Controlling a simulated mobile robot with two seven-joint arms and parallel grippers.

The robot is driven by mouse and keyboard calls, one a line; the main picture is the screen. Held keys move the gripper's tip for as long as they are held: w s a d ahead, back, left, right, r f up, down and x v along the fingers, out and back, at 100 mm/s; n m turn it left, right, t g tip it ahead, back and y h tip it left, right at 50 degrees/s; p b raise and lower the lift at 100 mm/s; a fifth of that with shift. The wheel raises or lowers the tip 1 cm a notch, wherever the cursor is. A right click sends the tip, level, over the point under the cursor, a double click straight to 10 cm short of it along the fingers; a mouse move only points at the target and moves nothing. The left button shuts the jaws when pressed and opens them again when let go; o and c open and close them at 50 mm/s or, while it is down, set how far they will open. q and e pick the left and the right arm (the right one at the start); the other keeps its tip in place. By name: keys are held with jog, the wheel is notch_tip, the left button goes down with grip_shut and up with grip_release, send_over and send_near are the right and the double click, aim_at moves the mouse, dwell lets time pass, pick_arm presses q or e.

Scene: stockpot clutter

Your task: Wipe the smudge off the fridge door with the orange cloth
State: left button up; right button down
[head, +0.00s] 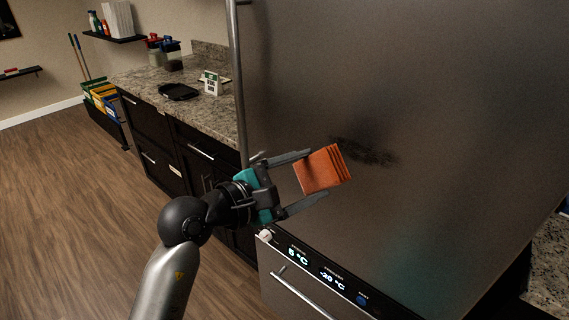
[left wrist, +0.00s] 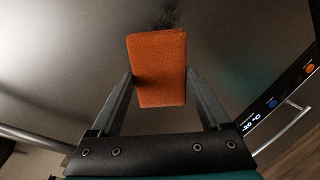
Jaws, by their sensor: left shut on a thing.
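My left gripper (head: 312,175) is shut on the orange cloth (head: 325,170), a folded, layered pad held between its two fingertips. The cloth (left wrist: 158,70) also shows in the left wrist view, between the fingers (left wrist: 160,90). The dark smudge (head: 364,152) is on the grey fridge door (head: 440,90), just right of and above the cloth in the head view. In the left wrist view the smudge (left wrist: 168,14) shows beyond the cloth's far edge. I cannot tell whether the cloth touches the door. My right gripper is not in view.
The fridge has a long vertical handle (head: 237,80) at its left edge and a display panel (head: 325,275) below the door. A granite counter (head: 140,80) with a black pan (head: 179,92) and a small sign (head: 212,83) stands left. The wooden floor (head: 70,200) is clear.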

pick_arm(q)
jog(key=shift+w+a+r+n+t+y+b, duration=0.15)
jog(key=shift+w+n+t+y+b, duration=0.3)
jog(key=shift+w, duration=0.65)
jog(key=shift+w+r+n+t, duration=0.2)
jog(key=shift+w+t, duration=0.5)
jog(key=shift+w, duration=0.4)
jog(key=shift+w+a+r+n+t+y+b, duration=0.1)
jog(key=shift+w+n+t+y+b, duration=0.35)
jog(key=shift+w, duration=0.75)
jog(key=shift+x, duration=0.95)
jog(key=shift+d+p, duration=0.1)
jog(key=shift+p, duration=0.25)
